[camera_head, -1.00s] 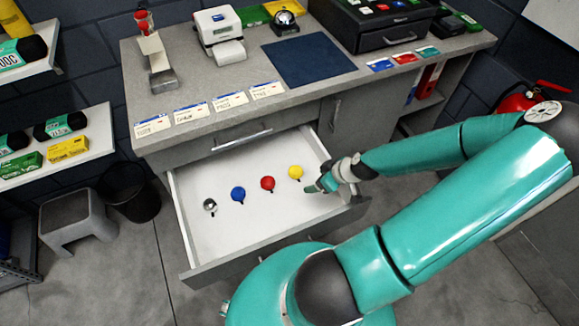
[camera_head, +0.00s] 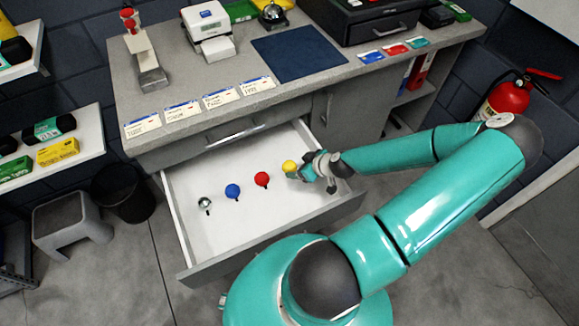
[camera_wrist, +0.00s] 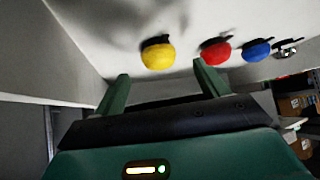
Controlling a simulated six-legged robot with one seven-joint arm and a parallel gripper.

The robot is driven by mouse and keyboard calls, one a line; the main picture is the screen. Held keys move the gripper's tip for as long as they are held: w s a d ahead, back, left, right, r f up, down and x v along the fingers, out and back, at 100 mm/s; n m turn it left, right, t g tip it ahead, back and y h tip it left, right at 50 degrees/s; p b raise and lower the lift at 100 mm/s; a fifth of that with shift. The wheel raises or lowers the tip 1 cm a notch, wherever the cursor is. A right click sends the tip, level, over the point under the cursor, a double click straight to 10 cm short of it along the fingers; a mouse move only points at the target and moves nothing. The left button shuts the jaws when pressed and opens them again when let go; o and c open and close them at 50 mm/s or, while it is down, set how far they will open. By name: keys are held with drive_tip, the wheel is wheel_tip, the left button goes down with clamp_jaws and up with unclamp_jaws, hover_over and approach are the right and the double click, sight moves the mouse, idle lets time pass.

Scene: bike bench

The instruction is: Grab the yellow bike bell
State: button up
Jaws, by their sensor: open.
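The yellow bike bell (camera_head: 289,166) is the rightmost of a row of bells in the open white drawer (camera_head: 225,230). My gripper (camera_head: 300,174) is at the drawer's right side, just right of the yellow bell. In the wrist view the yellow bell (camera_wrist: 158,54) lies ahead of my gripper (camera_wrist: 160,84), in line with the gap between the two green fingers. The fingers are apart with nothing between them. Whether a fingertip touches the bell cannot be told.
A red bell (camera_head: 262,179), a blue bell (camera_head: 232,191) and a silver bell (camera_head: 205,203) sit left of the yellow one. The drawer's front wall (camera_head: 275,240) and the bench top (camera_head: 225,125) bound the space. The drawer floor in front of the bells is clear.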

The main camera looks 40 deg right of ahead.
sight(292, 165)
drive_tip(key=x, duration=0.5)
drive_tip(key=shift+w+d+f, duration=0.1)
drive_tip(key=shift+f, duration=0.15)
drive_tip(key=c, duration=1.1)
drive_tip(key=shift+o, duration=0.2)
drive_tip(key=shift+w+r, duration=0.1)
drive_tip(key=shift+r, duration=0.15)
